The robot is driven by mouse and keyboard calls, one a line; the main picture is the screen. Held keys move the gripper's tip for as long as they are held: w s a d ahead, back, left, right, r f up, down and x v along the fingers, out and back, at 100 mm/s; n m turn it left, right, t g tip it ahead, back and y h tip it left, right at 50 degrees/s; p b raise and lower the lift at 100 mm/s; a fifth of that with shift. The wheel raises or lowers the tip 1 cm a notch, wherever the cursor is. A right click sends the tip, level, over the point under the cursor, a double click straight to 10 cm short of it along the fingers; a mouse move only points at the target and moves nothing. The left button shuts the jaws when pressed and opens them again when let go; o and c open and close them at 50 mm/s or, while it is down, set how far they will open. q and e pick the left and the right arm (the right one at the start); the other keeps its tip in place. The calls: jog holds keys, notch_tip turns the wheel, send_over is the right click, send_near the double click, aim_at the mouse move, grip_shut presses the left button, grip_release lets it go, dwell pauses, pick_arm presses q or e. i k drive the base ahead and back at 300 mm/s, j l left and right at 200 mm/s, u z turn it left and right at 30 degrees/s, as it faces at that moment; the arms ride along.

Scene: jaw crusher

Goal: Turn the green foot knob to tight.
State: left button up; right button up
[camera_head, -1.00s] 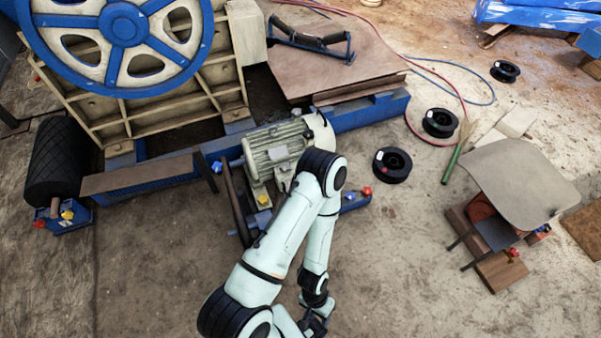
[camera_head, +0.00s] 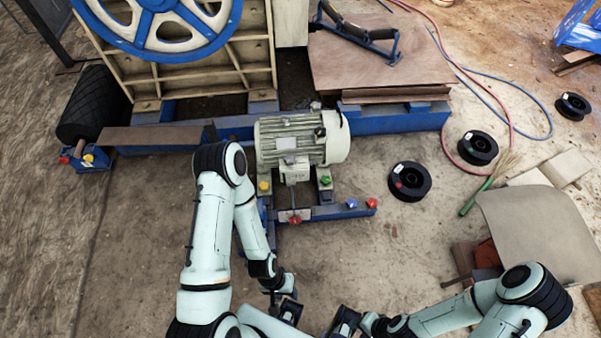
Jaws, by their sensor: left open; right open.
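The green foot knob (camera_head: 325,181) sits at the right foot of the grey-green electric motor (camera_head: 290,140). It is small, and its turned position cannot be read. My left gripper (camera_head: 283,292) is low in the picture, below and left of the knob and apart from it. My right gripper (camera_head: 345,321) is near the bottom edge, well below the knob. Both grippers are open and appear empty, though their fingers are small and partly hidden. Neither touches the motor.
A yellow knob (camera_head: 264,185) is at the motor's left foot. A blue knob (camera_head: 352,204) and a red knob (camera_head: 371,203) sit on the blue rail to the right. Black spools (camera_head: 409,181) lie on the floor. Bare floor lies in front of the rail.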

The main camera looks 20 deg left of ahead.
aim_at(326, 180)
jog(key=i+l+u, duration=0.1)
jog(key=u, duration=0.4)
jog(key=i+l+u, duration=0.2)
jog(key=u, duration=0.3)
jog(key=i+l+u, duration=0.1)
jog(key=l+u, duration=0.15)
jog(key=u, duration=0.2)
jog(key=i+l+u, duration=0.1)
jog(key=l+u, duration=0.25)
jog(key=i+l+u, duration=0.1)
jog(key=u, duration=0.25)
jog(key=l+u, duration=0.6)
jog(key=l, duration=0.2)
jog(key=i, duration=0.05)
